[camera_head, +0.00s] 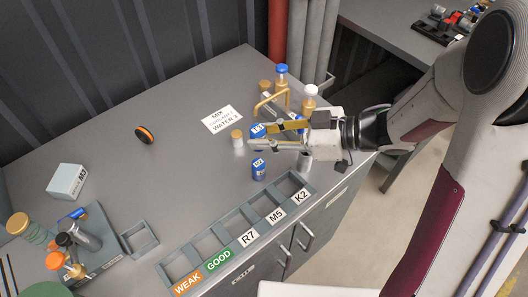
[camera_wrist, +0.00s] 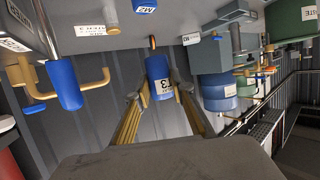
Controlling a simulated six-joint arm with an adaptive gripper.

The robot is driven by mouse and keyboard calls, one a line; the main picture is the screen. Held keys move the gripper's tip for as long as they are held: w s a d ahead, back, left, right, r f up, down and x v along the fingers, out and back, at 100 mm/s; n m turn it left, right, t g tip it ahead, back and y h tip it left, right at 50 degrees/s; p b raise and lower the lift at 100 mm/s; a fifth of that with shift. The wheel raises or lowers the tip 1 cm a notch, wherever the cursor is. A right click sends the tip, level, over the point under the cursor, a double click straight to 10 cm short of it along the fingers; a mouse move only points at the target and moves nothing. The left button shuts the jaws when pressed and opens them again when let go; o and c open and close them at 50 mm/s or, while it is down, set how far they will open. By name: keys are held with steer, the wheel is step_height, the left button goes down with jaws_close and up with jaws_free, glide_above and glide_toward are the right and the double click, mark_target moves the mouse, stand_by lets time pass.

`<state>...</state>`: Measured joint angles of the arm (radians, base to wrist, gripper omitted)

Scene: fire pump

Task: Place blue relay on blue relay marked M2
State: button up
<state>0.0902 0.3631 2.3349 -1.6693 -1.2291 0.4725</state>
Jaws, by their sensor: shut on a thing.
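My gripper (camera_head: 262,137) reaches in from the right over the table. Its fingers are shut on a blue relay (camera_head: 257,130) with a white label. The wrist view shows this relay (camera_wrist: 159,68) between the two yellow-padded fingertips (camera_wrist: 158,86); its label seems to end in 3. The blue relay marked M2 (camera_head: 259,171) stands upright on the table, in front of and just below the gripper in the head view. In the wrist view it shows upside down at the top edge (camera_wrist: 145,5). The held relay is apart from the M2 relay.
A grey rack (camera_head: 207,243) labelled WEAK, GOOD, R7, M5 and K2 runs along the front edge. A metal cylinder (camera_head: 305,160), a small tan-lidded jar (camera_head: 237,139) and a yellow pipe (camera_head: 270,98) stand close to the gripper. The table's middle left is mostly clear.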

steer(key=shift+f, duration=1.1)
steer(key=shift+f, duration=2.1)
steer(key=shift+f, duration=0.1)
steer(key=o, duration=1.1)
steer(key=shift+o, duration=0.2)
steer(key=v, duration=1.2)
